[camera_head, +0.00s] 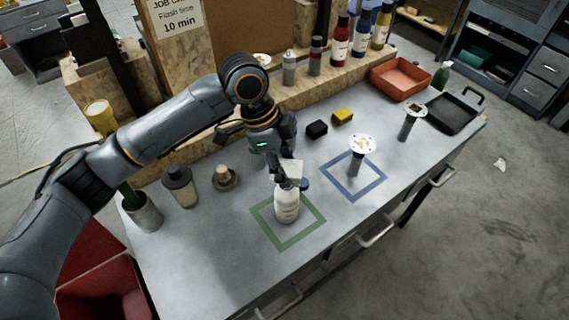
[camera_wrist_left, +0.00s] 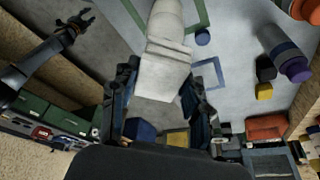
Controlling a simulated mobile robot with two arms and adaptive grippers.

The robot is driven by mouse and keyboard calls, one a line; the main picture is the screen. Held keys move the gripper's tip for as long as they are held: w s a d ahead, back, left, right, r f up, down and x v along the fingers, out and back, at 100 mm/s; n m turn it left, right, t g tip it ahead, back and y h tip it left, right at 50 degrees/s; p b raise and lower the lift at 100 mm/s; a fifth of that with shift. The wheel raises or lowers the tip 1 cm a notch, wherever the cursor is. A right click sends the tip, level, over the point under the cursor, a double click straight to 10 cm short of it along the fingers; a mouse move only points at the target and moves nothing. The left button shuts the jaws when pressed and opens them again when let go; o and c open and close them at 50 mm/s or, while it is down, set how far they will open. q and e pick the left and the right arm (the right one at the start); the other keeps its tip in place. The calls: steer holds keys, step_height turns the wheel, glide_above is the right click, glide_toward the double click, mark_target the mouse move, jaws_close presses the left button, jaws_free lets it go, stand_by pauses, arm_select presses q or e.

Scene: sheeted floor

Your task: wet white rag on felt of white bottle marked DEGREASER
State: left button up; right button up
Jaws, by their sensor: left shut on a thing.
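The white bottle (camera_head: 287,208) stands upright inside the green square outline on the bench; its marking is too small to read. My left gripper (camera_head: 285,180) is directly above it, pointing down. A white folded rag (camera_head: 290,168) is between its fingers. In the left wrist view the rag (camera_wrist_left: 163,68) lies against the top end of the bottle (camera_wrist_left: 166,22), and the gripper (camera_wrist_left: 160,95) has a finger on each side. The rag and gripper hide the bottle's felt top. My right gripper (camera_wrist_left: 78,22) shows small in the left wrist view, away from the bench, fingers apart and empty.
A blue cap (camera_head: 304,184) lies beside the bottle. A white-topped stand (camera_head: 361,147) is in the blue square outline (camera_head: 374,190). Black (camera_head: 317,129) and yellow (camera_head: 343,116) blocks lie behind. A beige bottle (camera_head: 181,187) and metal cup (camera_head: 143,213) stand left. The front bench is clear.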

mark_target(285, 167)
arm_select(q)
steer(key=shift+f, duration=0.45)
stand_by(0.5)
steer(key=shift+s+f+p, duration=0.1)
steer(key=shift+f+p, duration=0.05)
steer(key=shift+p, duration=0.25)
stand_by(2.0)
step_height(285, 167, up, 3)
steer(key=p, duration=0.3)
steer(key=shift+f, duration=0.2)
step_height(285, 167, up, 5)
steer(key=p, duration=0.5)
steer(key=shift+f, duration=0.15)
steer(key=shift+a+f, duration=0.1)
